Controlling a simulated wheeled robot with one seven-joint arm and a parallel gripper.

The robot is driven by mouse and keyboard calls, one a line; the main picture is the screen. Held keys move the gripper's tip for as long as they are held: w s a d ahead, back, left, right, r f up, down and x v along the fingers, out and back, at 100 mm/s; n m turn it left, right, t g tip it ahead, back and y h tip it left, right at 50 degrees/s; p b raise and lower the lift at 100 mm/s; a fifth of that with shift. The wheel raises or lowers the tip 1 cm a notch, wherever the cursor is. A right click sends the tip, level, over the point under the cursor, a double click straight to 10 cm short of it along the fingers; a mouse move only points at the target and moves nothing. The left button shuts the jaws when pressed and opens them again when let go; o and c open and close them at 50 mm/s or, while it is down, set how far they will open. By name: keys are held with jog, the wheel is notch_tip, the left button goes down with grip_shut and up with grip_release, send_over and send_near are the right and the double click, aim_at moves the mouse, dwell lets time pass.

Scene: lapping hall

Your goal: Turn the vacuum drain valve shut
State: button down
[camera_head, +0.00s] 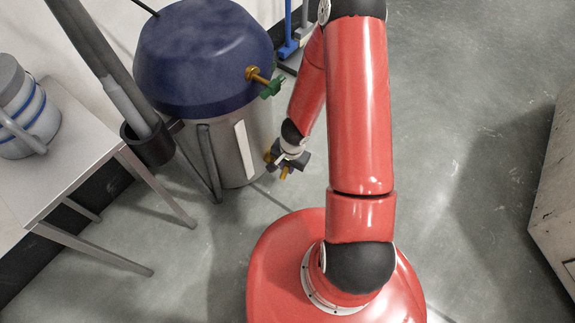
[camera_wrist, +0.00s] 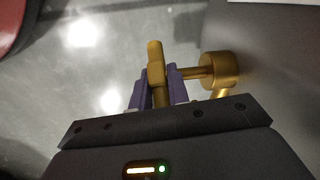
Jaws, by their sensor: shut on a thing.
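The vacuum is a large steel drum (camera_head: 228,150) with a dark blue domed lid (camera_head: 200,55). A brass valve (camera_wrist: 217,70) sticks out low on its side, with a stem running to an upright brass handle (camera_wrist: 155,62). In the wrist view, the two purple fingers of my gripper (camera_wrist: 159,92) stand on either side of this handle and are shut on it. In the head view, my gripper (camera_head: 289,160) is beside the drum's lower right side. Brass shows around it, but the gripper hides most of the valve.
A second brass fitting with a green handle (camera_head: 271,88) sits higher, on the blue lid. A metal table (camera_head: 75,150) with a grey and blue container (camera_head: 30,115) stands left. A dark bin (camera_head: 150,146) holds long tubes. A pale cabinet (camera_head: 555,200) stands right; floor between is clear.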

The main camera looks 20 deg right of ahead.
jog(key=shift+r+p, duration=0.15)
jog(key=shift+p, duration=0.3)
jog(key=g+y+p, duration=0.1)
jog(key=p, duration=0.2)
jog(key=shift+d+r+p, duration=0.1)
jog(key=shift+r+p, duration=0.1)
jog(key=shift+p, duration=0.15)
jog(key=shift+g+y+p, duration=0.3)
jog(key=shift+y+p, duration=0.3)
jog(key=shift+p, duration=0.05)
jog(key=shift+w+d+f+g+y+p, duration=0.1)
jog(key=shift+f+g+y+p, duration=0.3)
jog(key=shift+g+y, duration=0.15)
jog(key=g+y+b, duration=0.1)
jog(key=f+g+y+b, duration=0.1)
jog(key=y, duration=0.1)
jog(key=shift+m+g+y+b, duration=0.35)
jog(key=shift+y+b, duration=0.4)
jog(key=shift+b, duration=0.3)
jog(key=shift+r+g+y+b, duration=0.15)
jog(key=shift+g+y+b, duration=0.15)
jog(key=shift+y+b, duration=0.15)
